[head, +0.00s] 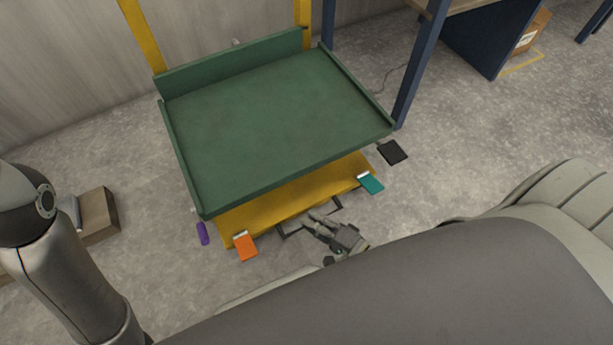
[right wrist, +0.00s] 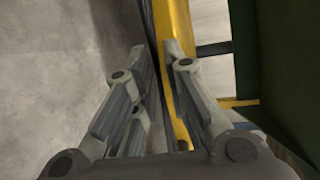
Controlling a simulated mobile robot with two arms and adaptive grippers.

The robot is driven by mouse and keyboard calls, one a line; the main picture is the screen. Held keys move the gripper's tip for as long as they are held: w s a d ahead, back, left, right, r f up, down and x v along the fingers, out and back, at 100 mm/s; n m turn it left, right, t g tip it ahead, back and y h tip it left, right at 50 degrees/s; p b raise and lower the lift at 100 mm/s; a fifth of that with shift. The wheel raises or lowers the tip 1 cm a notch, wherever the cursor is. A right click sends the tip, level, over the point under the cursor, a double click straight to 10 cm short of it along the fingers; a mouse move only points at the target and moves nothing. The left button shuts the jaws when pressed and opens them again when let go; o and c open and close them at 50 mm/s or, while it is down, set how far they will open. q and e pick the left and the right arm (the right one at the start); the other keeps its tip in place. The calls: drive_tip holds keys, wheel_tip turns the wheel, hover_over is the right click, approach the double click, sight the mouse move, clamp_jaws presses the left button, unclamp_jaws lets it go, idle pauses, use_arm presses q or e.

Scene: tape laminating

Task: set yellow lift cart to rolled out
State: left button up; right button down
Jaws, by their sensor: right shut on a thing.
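The yellow lift cart (head: 298,199) stands against the wall, with a green tray-like platform (head: 270,115) above its yellow base. A dark handle frame (head: 288,233) sticks out low from the front of the base. My right gripper (head: 318,220) is at that handle, shut on its dark bar. In the right wrist view, the fingers (right wrist: 161,50) close around a dark bar beside the cart's yellow edge (right wrist: 176,28). The fingers hide part of the bar. My left arm shows at the left, but its gripper is not in view.
Orange (head: 245,246), teal (head: 371,184) and purple (head: 202,233) tabs sit low at the cart's corners. A black pad (head: 392,152) lies at right. A brown box (head: 98,216) is at left. A blue post (head: 413,75) stands behind right. Floor in front is clear.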

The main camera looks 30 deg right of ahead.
drive_tip(key=shift+s, duration=0.5)
drive_tip(key=shift+f, duration=0.1)
drive_tip(key=c, duration=1.5)
unclamp_jaws()
drive_tip(key=shift+s, duration=0.1)
drive_tip(key=shift+o, duration=0.2)
drive_tip(key=shift+r, duration=0.2)
